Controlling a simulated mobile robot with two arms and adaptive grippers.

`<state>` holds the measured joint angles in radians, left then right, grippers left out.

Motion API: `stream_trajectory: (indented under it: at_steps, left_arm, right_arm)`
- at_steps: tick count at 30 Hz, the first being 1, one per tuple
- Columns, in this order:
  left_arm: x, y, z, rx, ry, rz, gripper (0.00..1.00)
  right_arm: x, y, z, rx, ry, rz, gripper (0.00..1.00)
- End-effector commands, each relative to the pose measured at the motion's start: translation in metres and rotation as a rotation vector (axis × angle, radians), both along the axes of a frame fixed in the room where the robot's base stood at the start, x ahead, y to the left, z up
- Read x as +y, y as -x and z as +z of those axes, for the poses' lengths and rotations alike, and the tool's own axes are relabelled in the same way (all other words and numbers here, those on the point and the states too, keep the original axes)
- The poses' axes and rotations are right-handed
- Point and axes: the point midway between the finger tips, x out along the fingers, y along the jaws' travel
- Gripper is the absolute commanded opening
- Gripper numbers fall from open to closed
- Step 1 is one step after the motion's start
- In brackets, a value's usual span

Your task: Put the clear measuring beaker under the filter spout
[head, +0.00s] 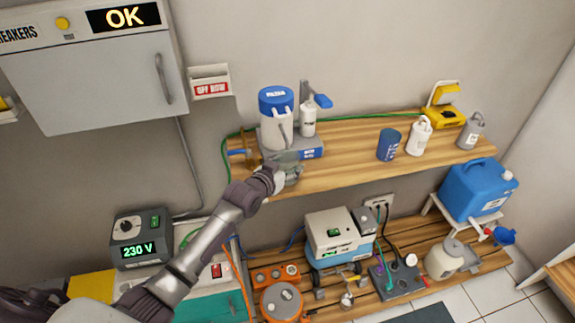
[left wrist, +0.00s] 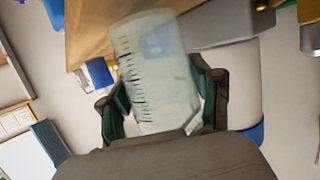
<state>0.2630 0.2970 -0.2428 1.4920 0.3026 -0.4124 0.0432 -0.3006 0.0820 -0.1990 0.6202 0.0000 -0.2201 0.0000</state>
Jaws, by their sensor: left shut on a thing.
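The clear measuring beaker (left wrist: 155,75) shows in the left wrist view, with dark graduation marks on its side. My left gripper (left wrist: 165,100) is shut on it, one finger on each side. In the head view my left gripper (head: 275,179) holds the beaker (head: 291,171) at the front edge of the upper wooden shelf, just before the filter unit. The filter (head: 276,118) is a white canister with a blue lid on a grey base. Its spout is hard to make out behind the gripper and beaker. My right gripper is not in view.
The upper shelf (head: 350,150) also carries a blue cup (head: 389,144), a white bottle (head: 420,135) and a grey bottle (head: 470,131). The shelf between filter and cup is clear.

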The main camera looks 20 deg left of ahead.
Motion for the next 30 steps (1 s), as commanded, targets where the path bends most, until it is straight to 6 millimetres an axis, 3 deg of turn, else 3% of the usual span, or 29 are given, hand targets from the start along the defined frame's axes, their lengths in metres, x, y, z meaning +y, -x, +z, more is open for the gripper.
stream_trajectory:
  at_steps: [19, 20, 24, 25, 30]
  left_arm:
    - [0.000, 0.000, -0.011, -0.001, 0.000, 0.000, 0.38]
    - [0.000, 0.000, -0.011, -0.001, 0.000, 0.000, 0.66]
    - [0.000, 0.000, -0.010, -0.001, 0.000, 0.000, 0.89]
    - [0.000, 0.000, -0.010, -0.001, 0.000, 0.000, 0.93]
    - [0.000, 0.000, -0.010, -0.001, 0.000, 0.000, 0.93]
  right_arm:
    - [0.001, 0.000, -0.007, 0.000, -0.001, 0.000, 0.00]
    - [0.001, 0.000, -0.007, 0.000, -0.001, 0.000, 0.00]
    - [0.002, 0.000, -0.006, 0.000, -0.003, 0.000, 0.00]
    - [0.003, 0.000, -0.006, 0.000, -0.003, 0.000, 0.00]
    - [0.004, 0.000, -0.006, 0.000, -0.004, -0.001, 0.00]
